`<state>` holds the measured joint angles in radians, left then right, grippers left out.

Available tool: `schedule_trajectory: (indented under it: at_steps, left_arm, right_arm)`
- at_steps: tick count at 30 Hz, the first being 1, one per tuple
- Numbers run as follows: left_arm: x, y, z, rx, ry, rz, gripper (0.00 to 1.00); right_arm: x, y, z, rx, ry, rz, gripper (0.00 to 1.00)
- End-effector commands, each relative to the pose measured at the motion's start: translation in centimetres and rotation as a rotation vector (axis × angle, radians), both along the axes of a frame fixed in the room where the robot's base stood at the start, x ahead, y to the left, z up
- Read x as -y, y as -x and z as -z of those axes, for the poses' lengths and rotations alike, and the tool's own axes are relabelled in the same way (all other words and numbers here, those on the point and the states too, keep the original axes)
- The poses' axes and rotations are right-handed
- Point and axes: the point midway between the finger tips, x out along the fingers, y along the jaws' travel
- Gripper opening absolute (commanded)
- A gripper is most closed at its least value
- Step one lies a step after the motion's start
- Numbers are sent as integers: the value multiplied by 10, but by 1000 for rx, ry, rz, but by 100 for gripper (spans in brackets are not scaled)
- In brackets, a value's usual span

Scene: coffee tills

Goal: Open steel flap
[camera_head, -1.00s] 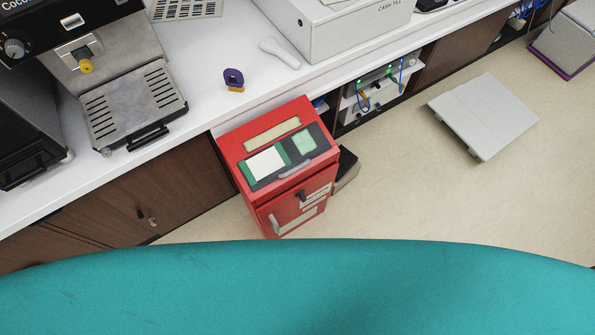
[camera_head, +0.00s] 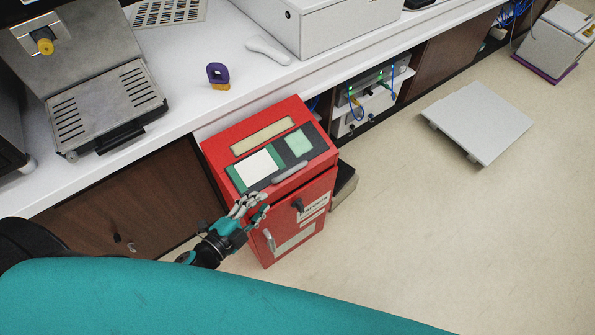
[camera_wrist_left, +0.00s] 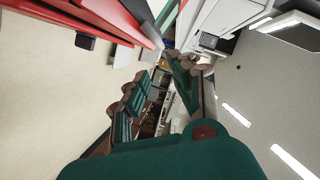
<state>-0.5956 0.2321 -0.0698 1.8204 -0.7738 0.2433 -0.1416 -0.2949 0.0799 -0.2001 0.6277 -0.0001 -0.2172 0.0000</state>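A red deposit box (camera_head: 318,192) stands on the floor against the counter. A small grey steel flap or grip (camera_head: 290,171) sits on the dark panel of its sloped top, lying flat against it. The front door below has a silver handle (camera_head: 268,240) and a black knob (camera_head: 297,204). My left gripper (camera_head: 254,207) is at the box's front left edge, just left of and below the grey flap, with nothing held. In the left wrist view its fingers (camera_wrist_left: 163,88) are spread apart, and the red box shows at upper left. My right gripper is not in view.
A white counter (camera_head: 190,105) runs behind the box, with a coffee machine (camera_head: 105,105), a purple-and-yellow object (camera_head: 218,75) and a white cash till (camera_head: 330,22). A grey panel (camera_head: 483,122) lies on the floor at right. The floor in front is clear.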

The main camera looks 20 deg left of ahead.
Motion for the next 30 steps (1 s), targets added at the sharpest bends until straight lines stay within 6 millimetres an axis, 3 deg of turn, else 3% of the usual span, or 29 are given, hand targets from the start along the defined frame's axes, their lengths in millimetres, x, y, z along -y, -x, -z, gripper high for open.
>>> schedule_trajectory:
  at_steps: [12, 18, 24, 30]
  left_arm:
    - [29, -86, 18, 2, 2, -2, 25]
    - [41, -120, 26, 1, 2, -1, 25]
    - [47, -138, 31, 0, 3, -1, 25]
    - [49, -141, 33, -2, 2, -1, 25]
  right_arm:
    - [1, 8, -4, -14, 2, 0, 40]
    - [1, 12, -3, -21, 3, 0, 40]
    - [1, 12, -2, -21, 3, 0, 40]
    - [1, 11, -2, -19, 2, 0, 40]
